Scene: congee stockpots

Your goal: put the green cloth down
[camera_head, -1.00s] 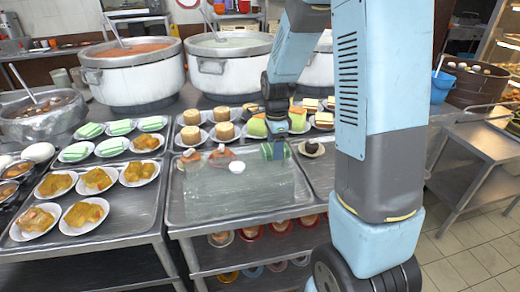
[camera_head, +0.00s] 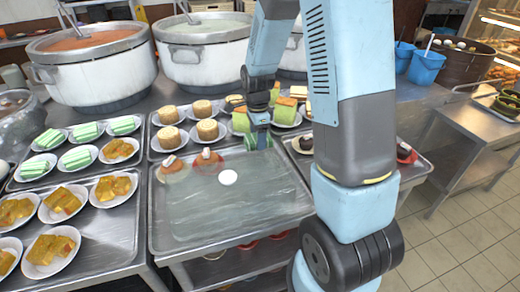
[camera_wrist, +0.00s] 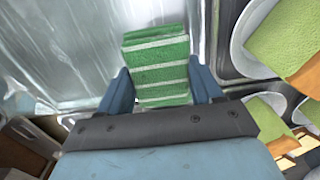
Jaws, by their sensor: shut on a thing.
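The green cloth (camera_wrist: 160,68), folded with pale stripes, is held between the two fingers of my gripper (camera_wrist: 160,90) in the wrist view. In the head view, my gripper (camera_head: 258,122) points down near the back right of the large metal tray (camera_head: 190,235), with the green cloth (camera_head: 258,140) at its tips. Whether the cloth touches the tray is hard to tell. My arm hides part of the scene to the right.
Plates of round cakes (camera_head: 207,130) and green cakes (camera_head: 285,110) stand close behind. Plated green-striped slices (camera_head: 77,157) are at left. Large stockpots (camera_head: 202,55) stand further back.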

